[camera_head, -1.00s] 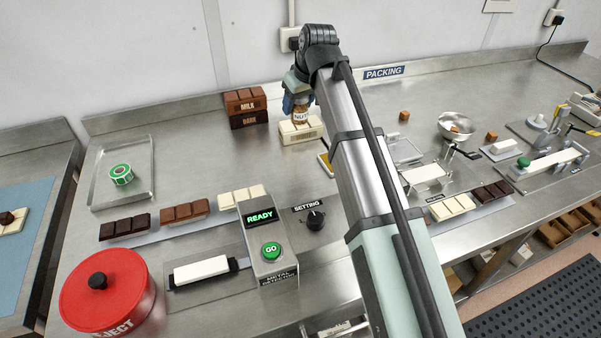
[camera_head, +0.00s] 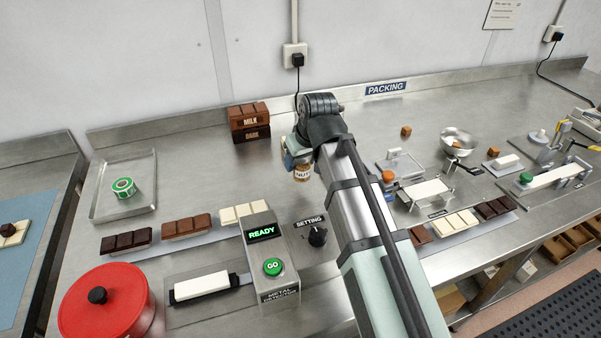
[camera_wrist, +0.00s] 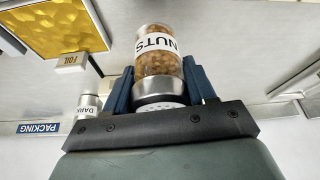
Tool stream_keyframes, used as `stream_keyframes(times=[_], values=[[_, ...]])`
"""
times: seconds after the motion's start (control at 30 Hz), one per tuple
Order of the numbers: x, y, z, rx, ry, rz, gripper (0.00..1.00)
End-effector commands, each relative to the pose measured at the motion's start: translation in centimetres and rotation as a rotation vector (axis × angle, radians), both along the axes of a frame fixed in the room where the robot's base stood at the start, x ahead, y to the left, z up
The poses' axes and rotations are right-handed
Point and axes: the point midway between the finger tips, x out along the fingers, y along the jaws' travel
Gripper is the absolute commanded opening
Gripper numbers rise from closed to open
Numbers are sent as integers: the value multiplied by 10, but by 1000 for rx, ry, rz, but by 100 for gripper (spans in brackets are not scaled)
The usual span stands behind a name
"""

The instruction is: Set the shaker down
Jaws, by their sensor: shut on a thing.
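The shaker (camera_head: 302,173) is a clear jar of brown nuts with a white NUTS label. In the wrist view the shaker (camera_wrist: 155,64) has its silver-coloured end between the blue fingers of my gripper (camera_wrist: 160,88), which is shut on it. In the head view my gripper (camera_head: 296,160) holds it over the steel worktop, behind the metal detector. Whether its base touches the worktop cannot be told. My arm hides the worktop just to its right.
The metal detector (camera_head: 268,262) and SETTING knob (camera_head: 317,236) stand nearer. MILK and DARK blocks (camera_head: 249,122) are stacked at the back. The wrist view shows a DARK shaker (camera_wrist: 87,105), FOIL sign (camera_wrist: 71,61) and gold sheet (camera_wrist: 55,28). Bare worktop lies left of the held shaker.

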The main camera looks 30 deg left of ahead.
Motion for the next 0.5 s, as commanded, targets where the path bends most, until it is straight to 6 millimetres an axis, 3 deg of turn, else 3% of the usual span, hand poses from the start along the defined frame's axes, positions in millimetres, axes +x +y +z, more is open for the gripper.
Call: stream_keyframes(times=[0.5], values=[[0, 0, -42, 0, 0, 0, 21]])
